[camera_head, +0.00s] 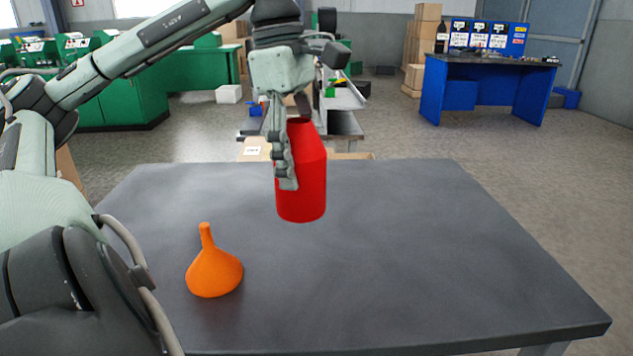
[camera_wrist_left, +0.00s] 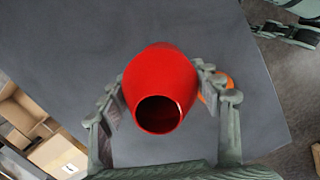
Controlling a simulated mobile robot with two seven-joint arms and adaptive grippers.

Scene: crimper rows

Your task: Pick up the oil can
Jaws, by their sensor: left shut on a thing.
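The oil can (camera_head: 303,180) is a red can with a tapered shoulder and a narrower neck. My left gripper (camera_head: 287,165) is shut on it from above and holds it upright; it appears raised over the far part of the table. In the left wrist view the oil can (camera_wrist_left: 160,88) sits between the two fingers of my left gripper (camera_wrist_left: 162,105), its round opening facing the camera. One finger hides part of the can's left side in the head view. My right gripper is not in view.
An orange funnel (camera_head: 213,268) stands wide end down on the left front of the dark grey table (camera_head: 420,260). The table's middle and right are clear. Cardboard boxes (camera_head: 255,150) lie behind the table's far edge. A blue workbench (camera_head: 485,85) stands at the back right.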

